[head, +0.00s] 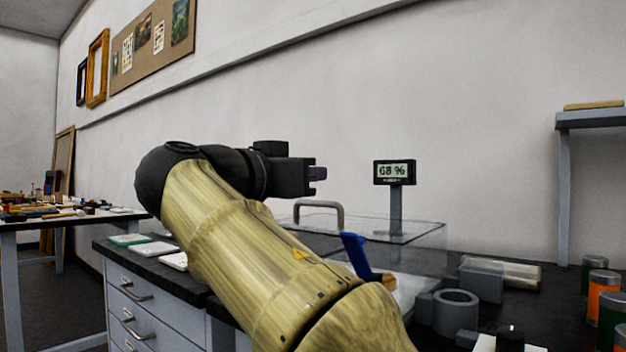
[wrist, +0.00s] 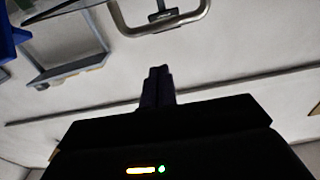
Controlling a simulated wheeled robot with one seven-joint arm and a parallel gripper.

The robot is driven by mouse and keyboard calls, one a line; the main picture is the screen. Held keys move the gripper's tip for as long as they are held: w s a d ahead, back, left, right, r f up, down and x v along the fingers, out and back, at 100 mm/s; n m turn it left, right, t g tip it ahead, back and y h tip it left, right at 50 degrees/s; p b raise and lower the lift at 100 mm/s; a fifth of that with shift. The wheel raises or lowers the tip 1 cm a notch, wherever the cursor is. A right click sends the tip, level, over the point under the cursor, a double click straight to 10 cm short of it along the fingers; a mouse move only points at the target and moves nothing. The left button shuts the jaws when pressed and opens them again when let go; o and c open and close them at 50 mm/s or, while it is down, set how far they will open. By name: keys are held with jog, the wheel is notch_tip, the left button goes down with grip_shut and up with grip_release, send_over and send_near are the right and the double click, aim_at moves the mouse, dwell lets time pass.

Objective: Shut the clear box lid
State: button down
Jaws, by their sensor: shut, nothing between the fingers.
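The clear box (head: 425,238) stands on the dark bench top, mostly behind my arm. Its see-through lid (head: 385,226) shows only as faint edges; I cannot tell how far it is open. A grey bar handle (head: 341,212) stands up at its left, and it also shows at the top of the wrist view (wrist: 206,18). My gripper (head: 321,180) is shut and empty, above and apart from the handle. Its closed fingers show in the wrist view (wrist: 157,82). A blue upright piece (head: 357,256) is beside the box's front; its lower part is partly hidden.
A display on a post (head: 395,172) stands behind the box. Right of it are a grey block (head: 481,281), a grey ring (head: 456,299) and several coloured jars (head: 601,290). White and green pads (head: 152,249) lie on the bench at left. Air around my gripper is free.

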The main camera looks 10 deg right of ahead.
jog(key=s+a+f+p, duration=0.1)
jog(key=s+a+f, duration=0.4)
jog(key=a, duration=0.1)
jog(key=shift+s, duration=0.3)
jog(key=shift+a+r, duration=0.1)
